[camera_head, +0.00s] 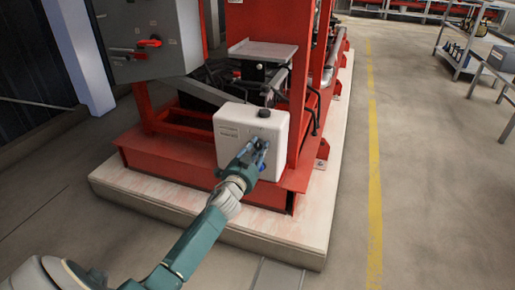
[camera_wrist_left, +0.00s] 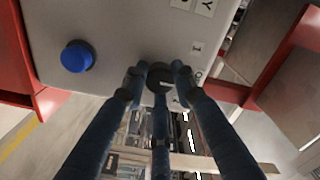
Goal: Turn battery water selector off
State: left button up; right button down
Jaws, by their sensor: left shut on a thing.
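The white box (camera_head: 232,126) stands on the red base frame, and its front face (camera_wrist_left: 110,28) fills the upper part of the left wrist view. A dark round selector knob (camera_wrist_left: 160,75) is on this face, with small printed labels to its right. My left gripper (camera_head: 257,152) is at the front of the box. In the left wrist view its fingers (camera_wrist_left: 157,78) are shut around the knob, one on each side and one below. The knob's pointer direction cannot be made out. In the head view the gripper hides the knob. My right gripper is in neither view.
A blue round button (camera_wrist_left: 77,56) is left of the knob in the wrist view. A grey cabinet (camera_head: 165,60) with a red handle (camera_head: 149,42) is at the upper left. A pale plinth (camera_head: 200,207) borders the base. Open floor with a yellow line (camera_head: 374,180) is at right.

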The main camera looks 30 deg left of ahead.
pick_arm(q)
jog(key=shift+d+r, duration=0.1)
jog(key=shift+r, duration=0.05)
jog(key=o, duration=1.2)
jog(key=shift+c, duration=0.2)
jog(key=v, duration=1.2)
